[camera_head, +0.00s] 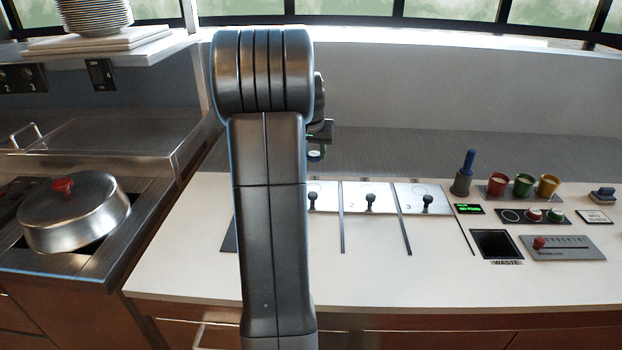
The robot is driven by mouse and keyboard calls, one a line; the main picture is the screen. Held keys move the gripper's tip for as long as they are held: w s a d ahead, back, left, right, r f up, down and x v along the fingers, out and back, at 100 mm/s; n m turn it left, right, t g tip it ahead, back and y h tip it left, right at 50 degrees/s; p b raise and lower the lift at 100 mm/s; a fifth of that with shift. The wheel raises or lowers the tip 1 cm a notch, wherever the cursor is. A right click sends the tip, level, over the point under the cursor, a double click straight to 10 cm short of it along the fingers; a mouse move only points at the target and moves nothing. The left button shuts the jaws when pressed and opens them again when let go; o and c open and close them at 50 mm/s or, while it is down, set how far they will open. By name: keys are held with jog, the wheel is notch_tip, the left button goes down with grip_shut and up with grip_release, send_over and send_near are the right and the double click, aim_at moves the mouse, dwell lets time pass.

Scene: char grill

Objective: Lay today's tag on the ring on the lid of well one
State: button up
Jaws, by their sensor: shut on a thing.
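The lid of well one (323,190) is a pale metal plate with a dark upright handle; my own arm hides its left part. I cannot make out the ring on it. My gripper (317,143) shows just right of my arm, above and behind this lid, partly hidden by the arm. It is shut on a small pale piece with a bluish edge, which appears to be the tag (314,155). The tag is held in the air, apart from the lid. Any marking on it is too small to tell.
Lids two (357,190) and three (415,190) lie to the right. A domed pan lid (75,215) is at left. The front counter (400,280) is clear.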

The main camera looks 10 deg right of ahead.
jog(key=shift+w+f, duration=0.2)
jog(key=shift+f, duration=0.05)
notch_tip(320, 180, down, 10)
jog(key=shift+r, duration=0.25)
jog(key=shift+f, duration=0.25)
jog(key=o, duration=1)
jog(key=shift+r, duration=0.1)
jog(key=shift+r+p, duration=0.25)
jog(key=shift+p, duration=0.05)
jog(key=v, duration=1.1)
jog(key=shift+s+a+r+b, duration=0.1)
jog(key=shift+s+r+b, duration=0.1)
jog(key=shift+r+b, duration=0.15)
